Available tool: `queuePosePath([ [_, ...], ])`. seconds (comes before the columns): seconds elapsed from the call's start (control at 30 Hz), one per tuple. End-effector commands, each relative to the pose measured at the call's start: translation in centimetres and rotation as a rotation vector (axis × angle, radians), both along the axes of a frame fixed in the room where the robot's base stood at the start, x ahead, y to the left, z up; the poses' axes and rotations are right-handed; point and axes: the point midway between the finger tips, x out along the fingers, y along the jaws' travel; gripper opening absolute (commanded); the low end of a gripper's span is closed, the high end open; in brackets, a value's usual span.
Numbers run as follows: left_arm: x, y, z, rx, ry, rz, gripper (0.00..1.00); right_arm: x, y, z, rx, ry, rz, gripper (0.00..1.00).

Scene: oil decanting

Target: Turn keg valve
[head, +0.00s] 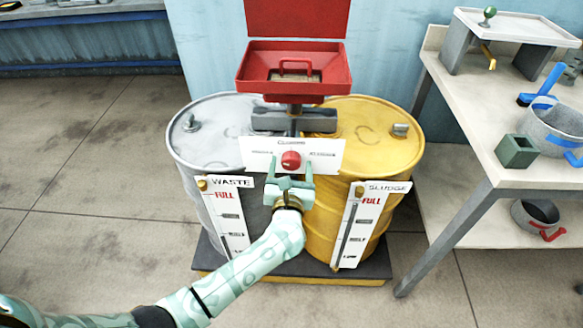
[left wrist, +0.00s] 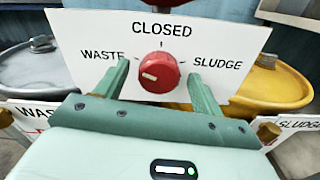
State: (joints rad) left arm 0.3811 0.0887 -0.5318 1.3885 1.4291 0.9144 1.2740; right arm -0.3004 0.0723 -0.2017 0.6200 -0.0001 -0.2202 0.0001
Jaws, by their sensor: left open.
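The keg valve is a red round knob (head: 291,160) on a white sign (head: 325,146) between two drums. In the left wrist view the knob (left wrist: 158,72) has a white mark on its left, lower side. The sign there (left wrist: 95,28) reads WASTE at left, CLOSED at top and SLUDGE at right. My left gripper (head: 290,168) is open, one finger on each side of the knob; its fingers also show in the left wrist view (left wrist: 160,72). I cannot tell whether they touch the knob. My right gripper is not in view.
A grey waste drum (head: 205,155) and a yellow sludge drum (head: 365,145) stand on a dark base (head: 290,266), each with a level gauge. A red open box (head: 262,75) is above. A bench (head: 500,120) at right holds a bucket (head: 550,125) and a green block (head: 517,150).

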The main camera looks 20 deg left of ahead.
Motion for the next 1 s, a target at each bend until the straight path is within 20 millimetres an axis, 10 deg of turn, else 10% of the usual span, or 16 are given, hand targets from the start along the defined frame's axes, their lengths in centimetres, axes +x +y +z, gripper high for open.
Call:
queuePosePath([
  [0.3,0.27,0.09,0.07,0.0,-0.001,0.0,0.65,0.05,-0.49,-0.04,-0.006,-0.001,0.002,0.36],
  [0.47,0.25,0.07,0.06,0.0,-0.001,0.0,0.23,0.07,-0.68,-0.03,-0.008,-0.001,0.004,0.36],
  [1.0,0.23,0.02,0.22,0.127,0.035,0.001,0.24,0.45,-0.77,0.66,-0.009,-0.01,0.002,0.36],
])
